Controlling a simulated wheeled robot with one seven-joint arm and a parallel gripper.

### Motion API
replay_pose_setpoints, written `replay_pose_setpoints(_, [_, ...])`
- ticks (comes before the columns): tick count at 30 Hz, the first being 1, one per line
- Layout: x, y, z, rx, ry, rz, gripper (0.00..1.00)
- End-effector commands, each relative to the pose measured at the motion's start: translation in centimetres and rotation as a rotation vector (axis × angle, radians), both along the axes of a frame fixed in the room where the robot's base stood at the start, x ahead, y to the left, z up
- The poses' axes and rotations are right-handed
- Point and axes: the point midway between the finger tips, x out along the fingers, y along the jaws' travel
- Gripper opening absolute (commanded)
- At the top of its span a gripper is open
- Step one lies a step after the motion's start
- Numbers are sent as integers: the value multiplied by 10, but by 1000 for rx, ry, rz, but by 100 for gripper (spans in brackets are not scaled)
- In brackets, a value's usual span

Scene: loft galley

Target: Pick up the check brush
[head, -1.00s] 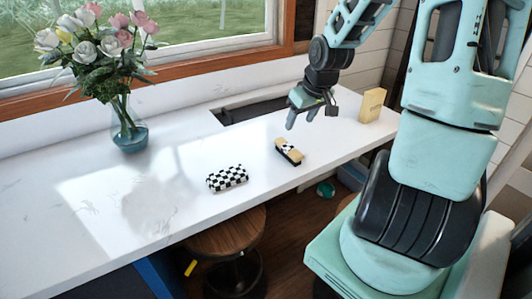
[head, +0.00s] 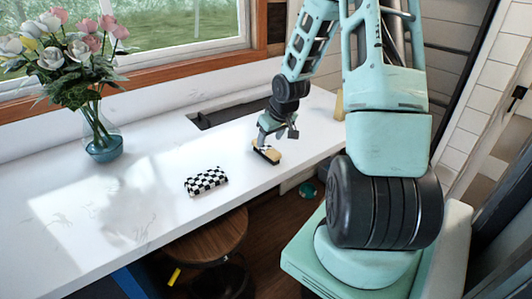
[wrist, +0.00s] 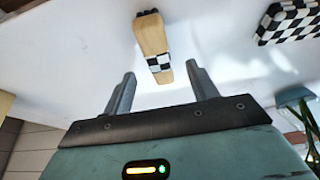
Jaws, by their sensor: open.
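The check brush (head: 266,155) is a tan wooden block with a black-and-white check band and dark bristles. It lies on the white counter near the front edge, partly hidden by my gripper (head: 270,138) in the head view. In the wrist view the brush (wrist: 152,40) lies ahead of my open gripper (wrist: 159,73). Its near end is between the two fingertips, with a gap on either side. I cannot tell how far the fingers are above the counter.
A black-and-white checked block (head: 206,181) lies to the left on the counter (head: 100,215). A vase of flowers (head: 103,145) stands farther left. A dark sink slot (head: 228,112) lies behind. A yellowish block (head: 339,104) is partly hidden behind my arm. A stool (head: 208,238) is below.

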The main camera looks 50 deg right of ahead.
Motion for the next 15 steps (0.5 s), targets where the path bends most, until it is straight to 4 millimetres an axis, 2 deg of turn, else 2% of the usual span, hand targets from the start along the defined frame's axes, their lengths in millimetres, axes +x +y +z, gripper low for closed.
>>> replay_pose_setpoints(8, [7,-2,-15,2,3,0,58])
replay_pose_setpoints(15, [19,-6,-40,2,4,3,58])
